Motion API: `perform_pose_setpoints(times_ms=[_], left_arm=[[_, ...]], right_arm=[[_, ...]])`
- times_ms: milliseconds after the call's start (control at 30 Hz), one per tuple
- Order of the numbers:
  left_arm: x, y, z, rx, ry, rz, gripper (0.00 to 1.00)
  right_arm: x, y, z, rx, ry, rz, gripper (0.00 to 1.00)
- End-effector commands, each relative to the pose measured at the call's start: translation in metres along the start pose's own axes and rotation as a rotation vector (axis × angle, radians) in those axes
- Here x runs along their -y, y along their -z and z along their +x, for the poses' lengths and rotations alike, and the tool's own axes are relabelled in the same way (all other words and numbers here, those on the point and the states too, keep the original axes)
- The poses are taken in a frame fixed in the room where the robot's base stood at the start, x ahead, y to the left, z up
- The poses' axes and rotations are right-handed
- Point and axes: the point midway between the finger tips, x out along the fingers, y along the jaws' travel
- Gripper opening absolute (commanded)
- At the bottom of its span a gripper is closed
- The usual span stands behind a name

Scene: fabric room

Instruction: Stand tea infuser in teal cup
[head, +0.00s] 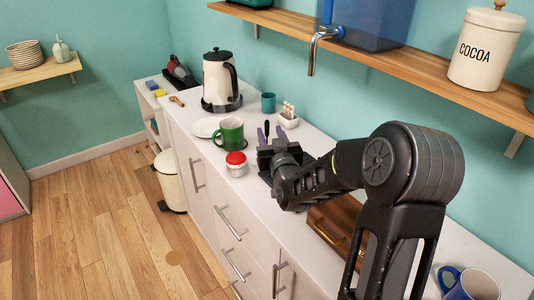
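The teal cup (268,102) stands upright on the white counter near the wall, to the right of the kettle. My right gripper (272,134) is low over the counter, nearer to me than the cup. Its two fingers point away from me and stand apart. A small dark upright piece (266,127) shows between the fingertips, apart from the right finger. It may be the tea infuser's handle, but I cannot tell; its lower part is hidden by the gripper. My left gripper is not in view.
A green mug (230,133) and a red-lidded jar (236,164) stand left of the gripper. Behind are a white plate (206,127), a kettle (219,80) and a white holder with sticks (288,119). A wooden box (335,222) lies under my arm. A blue mug (470,284) stands front right.

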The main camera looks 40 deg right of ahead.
Motion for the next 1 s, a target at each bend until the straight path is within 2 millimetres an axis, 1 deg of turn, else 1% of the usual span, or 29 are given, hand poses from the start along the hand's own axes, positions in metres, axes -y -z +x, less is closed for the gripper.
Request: perform_pose_setpoints(times_ms=[200,300,400,1000], left_arm=[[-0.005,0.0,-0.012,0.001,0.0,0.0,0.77],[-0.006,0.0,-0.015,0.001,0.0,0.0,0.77],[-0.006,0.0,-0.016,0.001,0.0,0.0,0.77],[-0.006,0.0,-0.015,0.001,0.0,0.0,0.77]], right_arm=[[-0.001,0.0,0.027,0.002,0.0,-0.001,0.39],[-0.001,-0.001,0.041,0.001,0.0,-0.001,0.39],[-0.001,-0.001,0.049,0.0,0.0,-0.001,0.39],[-0.001,-0.002,0.05,0.0,0.0,0.0,0.39]])
